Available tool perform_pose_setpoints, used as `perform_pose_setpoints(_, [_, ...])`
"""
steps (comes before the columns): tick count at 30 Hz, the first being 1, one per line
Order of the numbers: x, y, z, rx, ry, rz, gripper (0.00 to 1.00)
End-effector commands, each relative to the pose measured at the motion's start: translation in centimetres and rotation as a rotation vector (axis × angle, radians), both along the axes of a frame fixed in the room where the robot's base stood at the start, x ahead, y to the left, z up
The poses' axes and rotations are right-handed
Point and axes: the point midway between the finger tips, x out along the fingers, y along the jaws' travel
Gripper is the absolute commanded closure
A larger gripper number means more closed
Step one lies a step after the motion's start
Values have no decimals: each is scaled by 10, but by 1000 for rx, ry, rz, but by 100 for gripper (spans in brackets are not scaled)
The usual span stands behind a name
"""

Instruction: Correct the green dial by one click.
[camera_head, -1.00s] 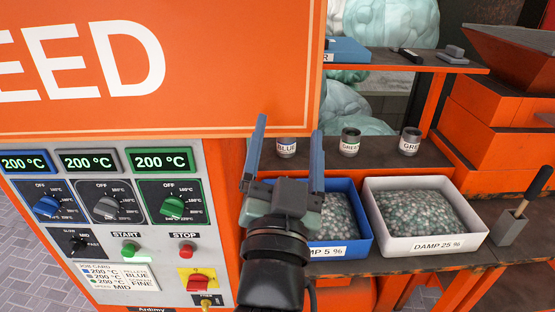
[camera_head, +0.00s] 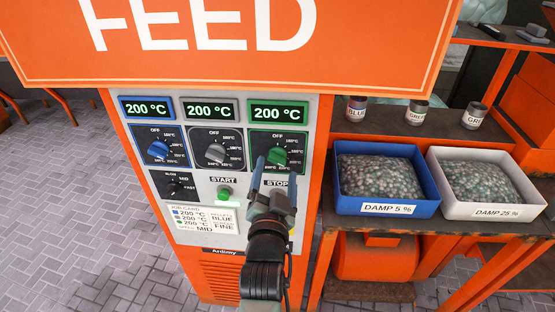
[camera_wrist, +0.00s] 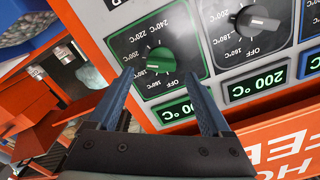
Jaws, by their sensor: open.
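The green dial (camera_head: 277,156) is on the orange machine's panel, under a green-framed display (camera_head: 278,112) reading 200 °C. In the wrist view the green dial (camera_wrist: 160,60) sits ahead of my fingertips, its white mark pointing to the left side of its scale. My gripper (camera_head: 275,165) is open, with nothing between its fingers, in front of the panel just below the dial. The wrist view shows both blue fingers of my gripper (camera_wrist: 160,85) apart from each other, pointing at the dial. Contact with the dial cannot be made out. The job card (camera_head: 203,218) lists 200 °C beside green.
The blue dial (camera_head: 158,149) and grey dial (camera_head: 216,152) sit left of the green one. The START button (camera_head: 224,192) is below. My arm hides the STOP button. A blue tray (camera_head: 386,206) and white tray (camera_head: 490,212) stand on the bench at right.

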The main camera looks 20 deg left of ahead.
Motion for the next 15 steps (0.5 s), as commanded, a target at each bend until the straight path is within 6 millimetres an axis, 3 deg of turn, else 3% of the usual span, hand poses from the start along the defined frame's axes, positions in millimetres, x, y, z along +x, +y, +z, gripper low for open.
perform_pose_setpoints(6, [25,7,2,0,-1,0,18])
perform_pose_setpoints(15, [34,10,0,-1,0,0,18])
